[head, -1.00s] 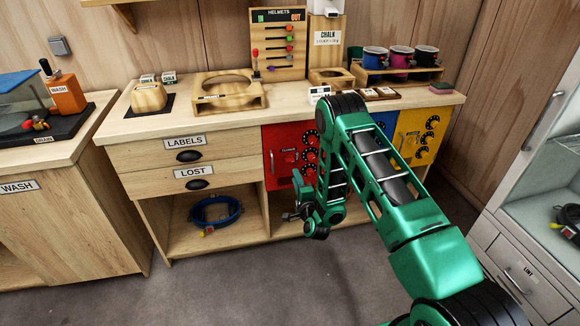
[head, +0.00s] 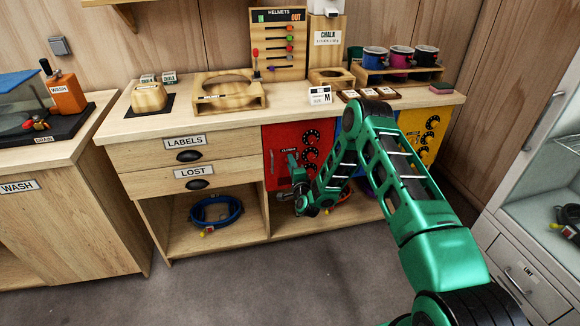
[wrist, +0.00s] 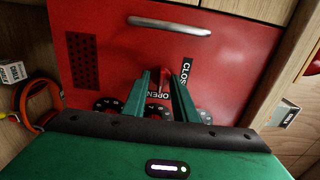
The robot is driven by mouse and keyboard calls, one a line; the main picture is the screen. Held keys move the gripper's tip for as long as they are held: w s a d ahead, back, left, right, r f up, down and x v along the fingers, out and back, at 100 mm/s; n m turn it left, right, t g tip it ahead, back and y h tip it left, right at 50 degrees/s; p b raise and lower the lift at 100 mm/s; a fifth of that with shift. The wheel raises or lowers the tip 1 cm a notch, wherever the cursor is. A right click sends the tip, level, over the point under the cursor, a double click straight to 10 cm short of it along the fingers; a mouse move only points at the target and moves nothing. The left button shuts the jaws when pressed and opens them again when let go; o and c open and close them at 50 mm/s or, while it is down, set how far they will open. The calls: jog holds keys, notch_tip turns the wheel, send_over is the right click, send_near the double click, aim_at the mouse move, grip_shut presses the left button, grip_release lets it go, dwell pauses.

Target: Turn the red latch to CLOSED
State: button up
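The red latch (wrist: 157,84) shows in the wrist view as a small red piece on the red door (wrist: 110,45), partly hidden by my fingers. An OPEN label sits just below it and a CLOSED label (wrist: 186,69) stands to its right, partly covered. My gripper (wrist: 161,76) is open, with one green finger on each side of the latch. Whether the fingers touch it, I cannot tell. In the head view my gripper (head: 293,162) is in front of the red door (head: 283,135), and the latch is hidden behind it.
A grey bar handle (wrist: 168,25) crosses the door beyond the latch. Black dials (head: 311,138) sit on the red door. A blue and a yellow door (head: 424,125) are to the right. A wooden counter (head: 215,118) runs above; open shelves are below.

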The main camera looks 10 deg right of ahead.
grip_shut()
jog(key=shift+a, duration=0.1)
jog(key=shift+s+f+n, duration=0.1)
jog(key=shift+n, duration=4.35)
jog(key=shift+s+f+n, duration=0.1)
jog(key=shift+n, duration=4.35)
jog(key=shift+c, duration=0.6)
grip_release()
jog(key=shift+w, duration=0.1)
jog(key=shift+o, duration=0.6)
jog(key=shift+r, duration=0.1)
